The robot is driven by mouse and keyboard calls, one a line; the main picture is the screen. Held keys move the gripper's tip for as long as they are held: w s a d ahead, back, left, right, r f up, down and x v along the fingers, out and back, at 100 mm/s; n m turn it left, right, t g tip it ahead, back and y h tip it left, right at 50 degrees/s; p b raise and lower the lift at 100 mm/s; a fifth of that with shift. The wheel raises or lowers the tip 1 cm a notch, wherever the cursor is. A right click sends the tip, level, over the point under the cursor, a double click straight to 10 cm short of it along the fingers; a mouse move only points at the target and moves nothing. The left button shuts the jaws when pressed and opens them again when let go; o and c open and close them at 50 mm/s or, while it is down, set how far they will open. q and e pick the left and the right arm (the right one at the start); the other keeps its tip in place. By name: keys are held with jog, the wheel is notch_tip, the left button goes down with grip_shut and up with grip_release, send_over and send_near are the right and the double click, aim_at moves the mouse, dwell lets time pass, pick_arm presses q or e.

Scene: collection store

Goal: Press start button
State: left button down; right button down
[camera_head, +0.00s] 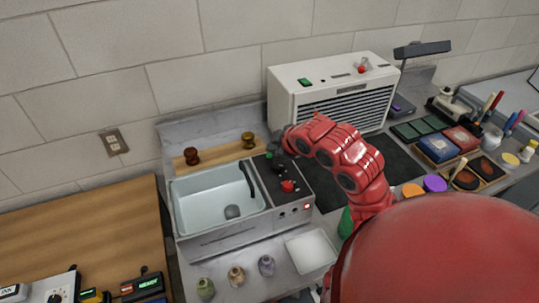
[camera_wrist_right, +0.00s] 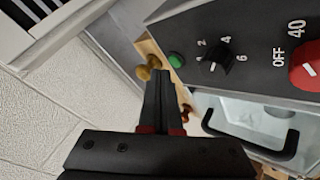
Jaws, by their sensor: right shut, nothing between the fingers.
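A green round button (camera_wrist_right: 176,59) sits at the far end of the black control panel (camera_wrist_right: 255,45) in the right wrist view. Next to it are a black numbered dial (camera_wrist_right: 213,54) and a red OFF/40 knob (camera_wrist_right: 306,66). The panel belongs to the sink unit (camera_head: 218,243), and the red knob (camera_head: 288,186) also shows in the head view. My right gripper (camera_wrist_right: 163,75) is shut and empty, its fingertips close beside the green button; I cannot tell whether they touch it. In the head view my right gripper (camera_head: 280,147) partly covers the panel's far end. My left gripper is out of view.
The sink basin (camera_head: 215,190) lies left of the panel. Two wooden knobs, one brown (camera_head: 191,156) and one ochre (camera_head: 248,140), stand on the ledge behind. A white vented box (camera_head: 330,85) stands behind my arm. A white tray (camera_head: 311,250) and small bottles are in front.

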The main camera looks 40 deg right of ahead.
dwell(0.5)
jog(key=shift+f+b, duration=0.35)
jog(key=shift+f, duration=0.05)
jog(key=shift+f+b, duration=0.3)
jog(key=shift+f, duration=0.1)
dwell(0.4)
jog(key=shift+r, duration=0.15)
dwell(0.3)
jog(key=shift+r+p, duration=0.4)
jog(key=shift+r, duration=0.25)
jog(key=shift+r, duration=0.1)
jog(key=shift+r+p, duration=1.15)
jog(key=shift+r, duration=1.25)
jog(key=shift+r, duration=0.1)
